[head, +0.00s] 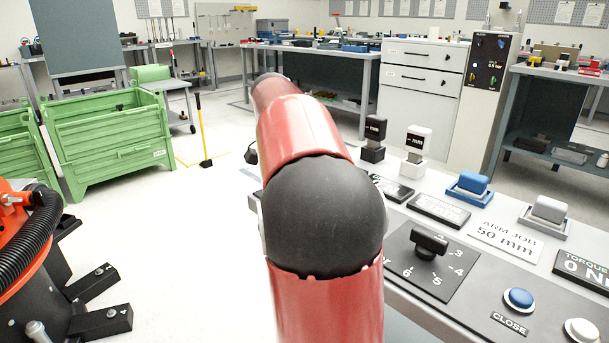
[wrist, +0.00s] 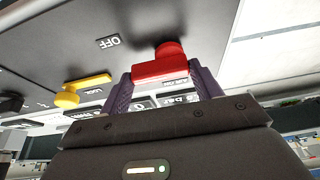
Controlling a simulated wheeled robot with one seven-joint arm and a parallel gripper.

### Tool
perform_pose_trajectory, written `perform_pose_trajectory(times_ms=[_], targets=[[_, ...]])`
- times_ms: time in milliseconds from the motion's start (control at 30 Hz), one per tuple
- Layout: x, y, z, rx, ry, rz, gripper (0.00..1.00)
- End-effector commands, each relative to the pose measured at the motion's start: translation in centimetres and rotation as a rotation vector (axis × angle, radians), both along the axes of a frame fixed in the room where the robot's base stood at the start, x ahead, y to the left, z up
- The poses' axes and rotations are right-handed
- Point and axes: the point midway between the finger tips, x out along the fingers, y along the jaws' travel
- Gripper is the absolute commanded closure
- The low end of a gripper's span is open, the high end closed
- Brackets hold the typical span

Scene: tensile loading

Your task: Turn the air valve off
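In the wrist view a red handle (wrist: 160,70) with a round red hub stands on a grey panel. It lies between the two purple-grey fingers of my gripper (wrist: 160,76). The fingers stand wide apart, one at each end of the red bar, with no clear gap visible. I cannot tell whether they press on it. An OFF label (wrist: 108,42), upside down, is on the panel to the left of the red handle. In the head view my arm hides my gripper and the red handle.
A yellow handle (wrist: 85,86) is left of my gripper in the wrist view. In the head view a console (head: 455,235) at right carries a black dial (head: 430,243), a blue button (head: 519,298) and several switches. Green crates (head: 110,140) stand left; the floor between is mostly clear.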

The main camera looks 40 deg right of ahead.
Motion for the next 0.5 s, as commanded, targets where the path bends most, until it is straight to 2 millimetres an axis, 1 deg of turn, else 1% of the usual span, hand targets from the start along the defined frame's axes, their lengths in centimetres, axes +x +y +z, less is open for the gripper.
perform_pose_trajectory(times_ms=[33,167,400,500], targets=[[0.01,-0.02,0.06,-0.001,-0.003,-0.002,0.31],[0.01,-0.02,0.04,0.000,-0.002,-0.001,0.15],[0.00,0.01,0.02,0.000,-0.001,-0.001,0.15],[0.02,0.16,0.44,0.000,-0.002,0.001,0.15]])
